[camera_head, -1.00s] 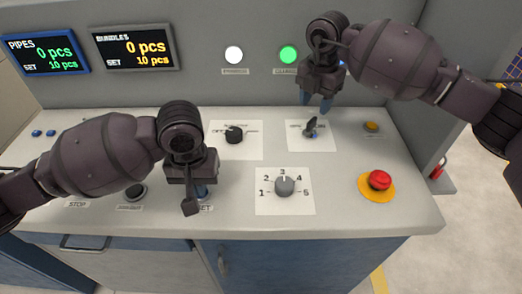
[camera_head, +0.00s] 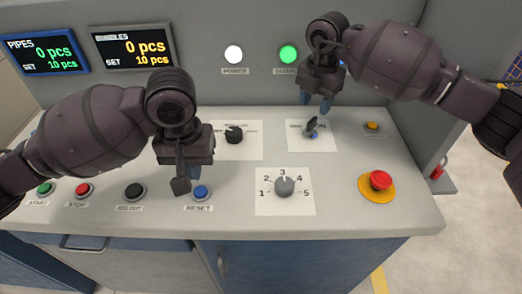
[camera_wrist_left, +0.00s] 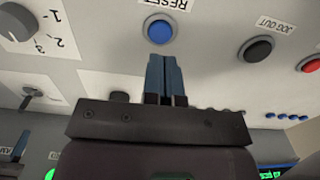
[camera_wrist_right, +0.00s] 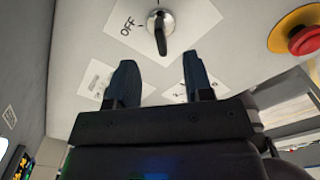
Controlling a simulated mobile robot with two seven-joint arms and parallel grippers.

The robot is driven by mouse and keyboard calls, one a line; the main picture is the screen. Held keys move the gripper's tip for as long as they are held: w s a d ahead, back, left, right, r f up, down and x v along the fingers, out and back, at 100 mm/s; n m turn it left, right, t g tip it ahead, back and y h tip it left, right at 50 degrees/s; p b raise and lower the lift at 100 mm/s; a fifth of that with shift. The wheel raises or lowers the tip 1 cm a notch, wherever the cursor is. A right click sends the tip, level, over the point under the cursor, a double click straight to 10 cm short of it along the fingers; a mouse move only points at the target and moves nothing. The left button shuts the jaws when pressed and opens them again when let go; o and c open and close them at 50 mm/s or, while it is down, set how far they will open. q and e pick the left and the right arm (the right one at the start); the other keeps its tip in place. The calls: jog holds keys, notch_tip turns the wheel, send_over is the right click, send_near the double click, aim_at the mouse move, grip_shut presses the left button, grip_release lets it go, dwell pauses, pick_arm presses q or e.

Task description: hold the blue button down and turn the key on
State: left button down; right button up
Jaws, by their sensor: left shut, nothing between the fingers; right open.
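The blue RESET button (camera_head: 201,192) is at the panel's front; it also shows in the left wrist view (camera_wrist_left: 159,30). My left gripper (camera_head: 184,150) is above and behind it; in the left wrist view its blue fingers (camera_wrist_left: 165,62) are shut, empty and apart from the button. The head view hides those fingertips. The key (camera_head: 311,129) stands in its switch on a white card; the right wrist view shows it (camera_wrist_right: 161,32) beside the word OFF. My right gripper (camera_head: 316,101) is open and empty, behind and above the key, its fingers (camera_wrist_right: 160,78) not touching it.
A numbered selector knob (camera_head: 284,186), a red emergency stop (camera_head: 380,180) and a small yellow button (camera_head: 372,127) are on the right. A black knob (camera_head: 234,134) is behind. Start (camera_head: 45,188), stop (camera_head: 83,189) and jog-out (camera_head: 135,191) buttons line the front left.

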pick_arm(q)
jog(key=shift+r, duration=1.95)
